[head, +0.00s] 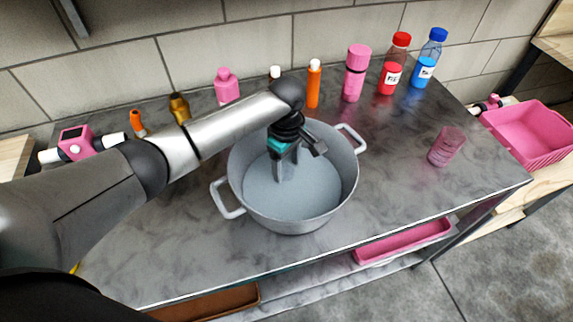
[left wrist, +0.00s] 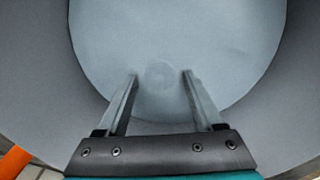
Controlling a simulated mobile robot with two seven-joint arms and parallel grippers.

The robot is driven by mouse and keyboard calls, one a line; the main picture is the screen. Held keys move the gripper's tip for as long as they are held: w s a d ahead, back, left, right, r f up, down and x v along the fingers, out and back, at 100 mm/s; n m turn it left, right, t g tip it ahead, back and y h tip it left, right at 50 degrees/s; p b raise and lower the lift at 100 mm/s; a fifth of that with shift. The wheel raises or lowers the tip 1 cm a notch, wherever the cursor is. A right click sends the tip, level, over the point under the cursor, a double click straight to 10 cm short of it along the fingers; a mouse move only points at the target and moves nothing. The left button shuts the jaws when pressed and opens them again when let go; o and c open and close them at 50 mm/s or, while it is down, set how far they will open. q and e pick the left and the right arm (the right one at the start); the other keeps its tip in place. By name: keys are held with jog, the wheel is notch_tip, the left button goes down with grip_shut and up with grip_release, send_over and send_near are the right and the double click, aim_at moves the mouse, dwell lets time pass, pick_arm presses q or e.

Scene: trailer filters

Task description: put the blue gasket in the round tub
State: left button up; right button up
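The round tub (head: 288,222) is a grey pot with two side handles, standing upright on the marbled counter. My left gripper (head: 285,180) reaches down inside it. In the left wrist view the gripper (left wrist: 160,76) is open, its two fingers well apart with nothing between them. The tub's wall (left wrist: 35,90) curves around them. A faint pale round mark (left wrist: 160,72) shows on the tub's floor between the fingertips; I cannot tell whether it is a thing or part of the floor. I make out no clearly blue gasket in either view. My right gripper is not in view.
Bottles line the back of the counter, including a red one (head: 394,66), a blue one (head: 428,60) and a pink one (head: 356,75). A pink cup (head: 446,147) stands right of the tub. A pink crate (head: 533,125) sits beyond the counter's right end.

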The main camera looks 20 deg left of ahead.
aim_at(287, 171)
pick_arm(q)
jog(key=shift+o, duration=0.4)
jog(key=shift+r, duration=0.35)
notch_tip(287, 171, up, 12)
jog(key=p, duration=0.3)
jog(key=shift+f, duration=0.15)
